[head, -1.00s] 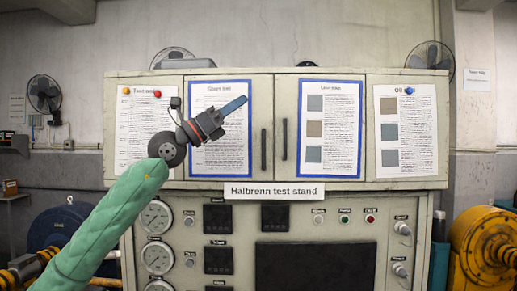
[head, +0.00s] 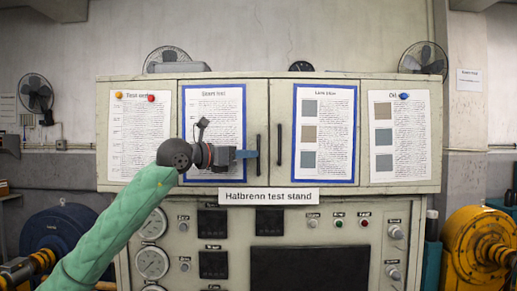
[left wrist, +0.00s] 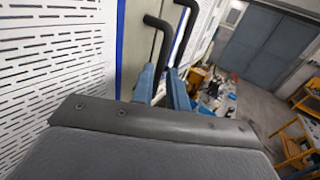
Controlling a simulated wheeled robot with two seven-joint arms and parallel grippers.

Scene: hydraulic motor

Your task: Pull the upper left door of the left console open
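The upper left door (head: 218,180) of the console carries a blue-bordered sheet and is shut. Its black vertical bar handle (head: 258,143) is near its right edge. My left gripper (head: 248,154), with blue fingers, points right in front of the door, its tips at the handle's middle. In the left wrist view the two blue fingers (left wrist: 161,88) stand apart with a gap. The door's handle (left wrist: 158,50) runs down toward this gap; its lower part is hidden, so I cannot tell whether the fingers touch it. My right gripper is out of view.
The right door's handle (head: 305,135) is hidden no more than in part and stands close by on the right. Below are the sign (head: 268,196), gauges (head: 152,263) and a dark screen (head: 310,268). A yellow motor (head: 478,245) stands at right, a blue one (head: 55,232) at left.

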